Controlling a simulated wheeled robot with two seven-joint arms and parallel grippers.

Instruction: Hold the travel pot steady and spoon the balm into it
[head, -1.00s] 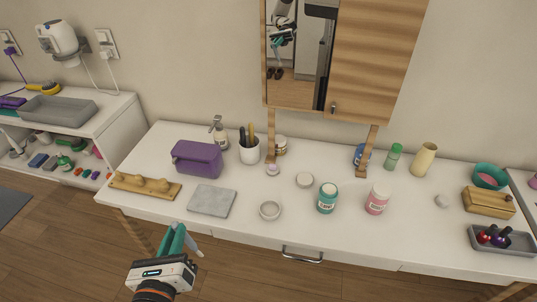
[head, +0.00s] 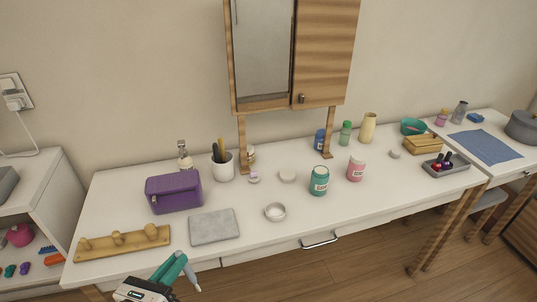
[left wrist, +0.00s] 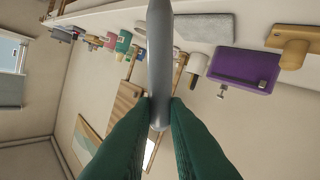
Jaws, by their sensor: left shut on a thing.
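My left gripper (head: 184,266) is low in the head view, in front of the table's near edge. Its green fingers are shut on a slim grey utensil (left wrist: 160,50), which stands up between the fingertips in the left wrist view; whether it is a spoon is hard to tell. A small round open pot (head: 275,212), likely the travel pot, sits on the white table, right of and beyond the gripper. A teal jar (head: 319,182) and a pink jar (head: 356,169) stand behind it to the right; which holds balm is unclear. My right gripper is not in view.
A grey slab (head: 214,226), wooden peg rack (head: 122,243) and purple case (head: 174,193) lie at the table's left. A pale round lid (head: 288,175) lies behind the pot. A mirror cabinet (head: 295,50) stands at the back. The front right of the table is clear.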

